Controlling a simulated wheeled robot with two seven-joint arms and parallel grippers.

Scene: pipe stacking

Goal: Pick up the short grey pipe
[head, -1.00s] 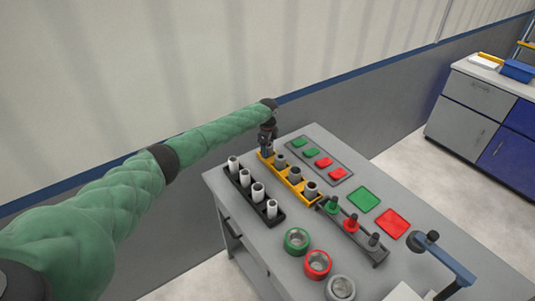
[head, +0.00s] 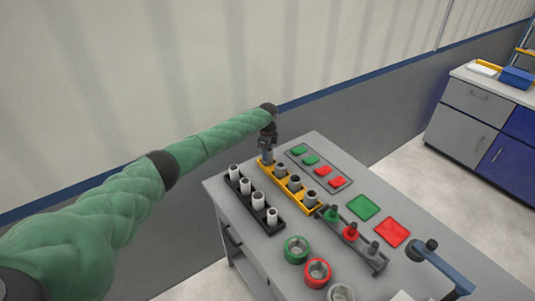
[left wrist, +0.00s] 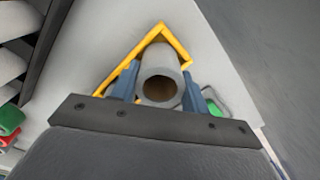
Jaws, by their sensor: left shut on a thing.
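The short grey pipe (left wrist: 161,72) sits between the two blue fingers of my left gripper (left wrist: 160,88) in the left wrist view, with its open end facing the camera. The left gripper is shut on it. In the head view my left gripper (head: 267,157) points down at the far left end of the yellow rack (head: 318,209), and its fingers mostly hide the pipe. I cannot tell whether the pipe is clear of the rack. Other grey pipes (head: 295,184) stand upright along the same rack. My right gripper is not in view.
A black rack (head: 291,231) with several white pipes stands beside the yellow one. Green and red buttons (head: 321,171), square pads (head: 363,206), a pegged holder (head: 375,262) and rings (head: 296,250) are on the grey table. A blue-armed fixture (head: 447,264) stands at front right.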

